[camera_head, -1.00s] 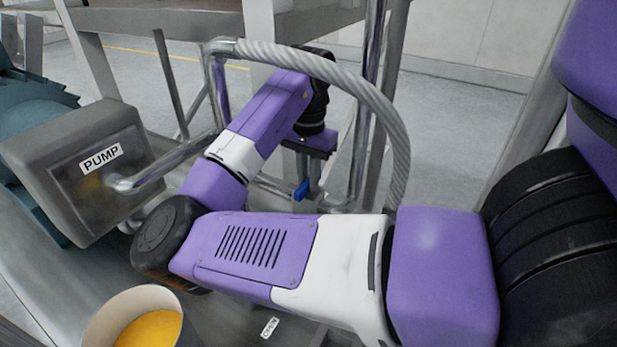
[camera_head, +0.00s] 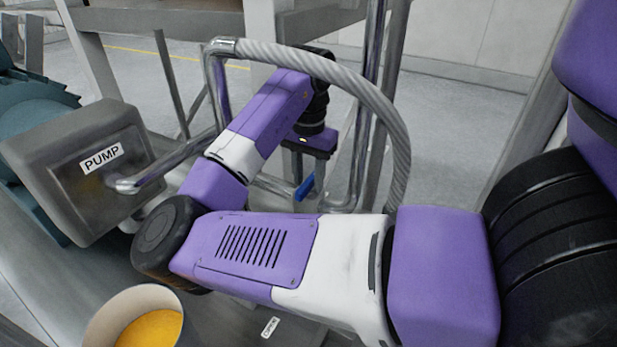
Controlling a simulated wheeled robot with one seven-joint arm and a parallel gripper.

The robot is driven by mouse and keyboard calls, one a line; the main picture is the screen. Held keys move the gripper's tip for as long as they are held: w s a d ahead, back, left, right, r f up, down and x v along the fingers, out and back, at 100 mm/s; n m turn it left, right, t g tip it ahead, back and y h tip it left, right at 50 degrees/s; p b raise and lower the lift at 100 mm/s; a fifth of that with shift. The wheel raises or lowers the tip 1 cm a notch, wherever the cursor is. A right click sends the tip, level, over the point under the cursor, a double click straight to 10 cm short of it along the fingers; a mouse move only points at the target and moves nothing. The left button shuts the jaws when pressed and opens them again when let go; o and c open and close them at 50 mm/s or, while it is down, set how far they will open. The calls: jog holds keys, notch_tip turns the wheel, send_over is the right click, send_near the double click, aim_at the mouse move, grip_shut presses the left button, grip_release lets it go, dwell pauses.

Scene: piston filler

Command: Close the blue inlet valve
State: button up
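The blue valve handle (camera_head: 305,187) shows as a small tilted lever near the middle of the head view, on the metal pipework behind my forearm. My gripper (camera_head: 308,167) hangs down from the wrist just above the handle, with its purple body on top and grey fingers below. One finger is close to the handle; I cannot tell whether they touch. The fingertips are small and partly merge with the pipes behind, so their opening is unclear. The valve body is mostly hidden behind my arm.
A grey pump box (camera_head: 95,165) labelled PUMP stands at the left. A ribbed grey hose (camera_head: 375,100) arches over my wrist and close beside it. A pot of orange liquid (camera_head: 150,328) stands at the bottom left. Metal posts and pipes surround the gripper; open floor lies to the right.

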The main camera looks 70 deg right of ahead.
aim_at(309, 180)
jog(key=shift+r+b, duration=0.45)
jog(key=shift+r, duration=3.45)
